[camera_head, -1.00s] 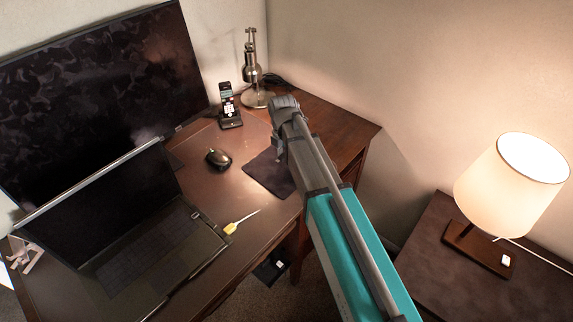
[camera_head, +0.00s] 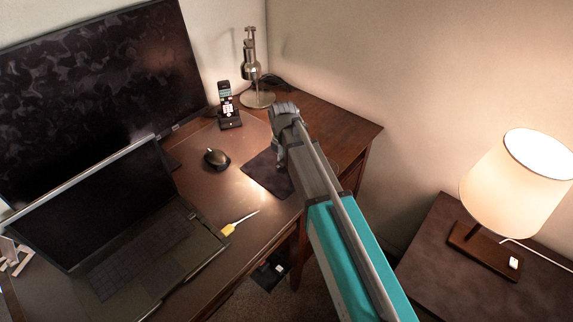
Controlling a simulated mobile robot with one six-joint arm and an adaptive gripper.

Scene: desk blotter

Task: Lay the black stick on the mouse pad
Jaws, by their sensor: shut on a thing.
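The mouse pad (camera_head: 263,176) is a dark, flat pad on the desk, right of the black mouse. My arm reaches in from the lower right, and its wrist covers the pad's right side. My gripper (camera_head: 280,157) is only partly in view, pointing down at the pad's far right part, small and dark against it. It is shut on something. The black stick cannot be made out apart from the gripper, and none lies in the open on the desk. I cannot tell whether the gripper or its load touches the pad.
A black mouse (camera_head: 216,159) sits left of the pad. A phone in its cradle (camera_head: 229,110) and a metal desk lamp (camera_head: 252,75) stand behind. A yellow-handled tool (camera_head: 230,228) lies in front, beside the open laptop (camera_head: 140,235). A lit lamp (camera_head: 517,185) stands on the right table.

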